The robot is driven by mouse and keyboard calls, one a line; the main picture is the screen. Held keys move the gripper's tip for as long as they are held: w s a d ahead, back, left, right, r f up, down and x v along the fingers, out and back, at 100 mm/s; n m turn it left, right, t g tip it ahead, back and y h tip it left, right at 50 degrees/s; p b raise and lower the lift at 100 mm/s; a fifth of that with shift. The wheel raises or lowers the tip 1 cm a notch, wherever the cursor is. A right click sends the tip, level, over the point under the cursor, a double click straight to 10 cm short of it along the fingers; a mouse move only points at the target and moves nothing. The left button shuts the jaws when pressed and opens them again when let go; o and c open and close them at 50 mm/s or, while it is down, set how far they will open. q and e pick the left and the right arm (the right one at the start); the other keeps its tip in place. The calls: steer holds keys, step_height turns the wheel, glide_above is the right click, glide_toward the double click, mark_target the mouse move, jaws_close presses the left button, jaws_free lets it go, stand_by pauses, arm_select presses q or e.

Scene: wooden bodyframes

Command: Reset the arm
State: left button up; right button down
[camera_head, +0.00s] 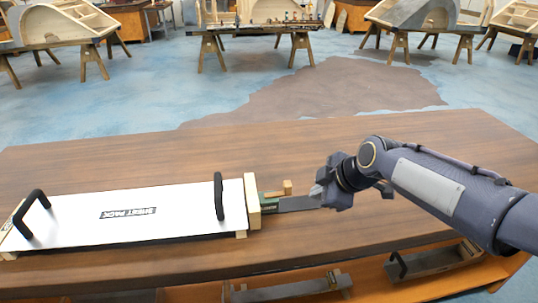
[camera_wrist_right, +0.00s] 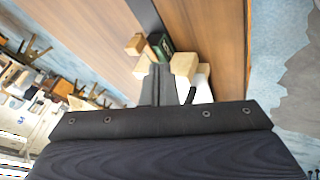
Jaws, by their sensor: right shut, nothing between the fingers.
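My right gripper (camera_head: 318,191) is shut and empty above the wooden table (camera_head: 400,140), its arm coming in from the right. Its tip is beside the right end of a flat grey bar (camera_head: 298,203); I cannot tell whether they touch. In the right wrist view, the dark gripper body fills the bottom and the shut fingers (camera_wrist_right: 157,85) point toward a wooden end block (camera_wrist_right: 184,64) and a green part (camera_wrist_right: 160,45). My left gripper is not in view.
A white panel (camera_head: 80,215) with two black handles lies on the table at left. A small wood peg (camera_head: 287,187) stands near the grey bar. A shelf with more parts (camera_head: 300,287) shows below the front edge. The table behind my arm is clear.

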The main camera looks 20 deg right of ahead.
steer(key=s+a+r+m+y+p, duration=0.1)
steer(key=s+a+m+p, duration=0.2)
steer(key=s+a+m, duration=0.2)
steer(key=s+a+r+m+g+p, duration=0.1)
steer(key=s+a+m+p, duration=0.3)
steer(key=s+m, duration=0.4)
steer(key=s+a, duration=0.1)
steer(key=s, duration=0.4)
steer(key=shift+m+g+y, duration=0.3)
steer(key=shift+m+y, duration=0.1)
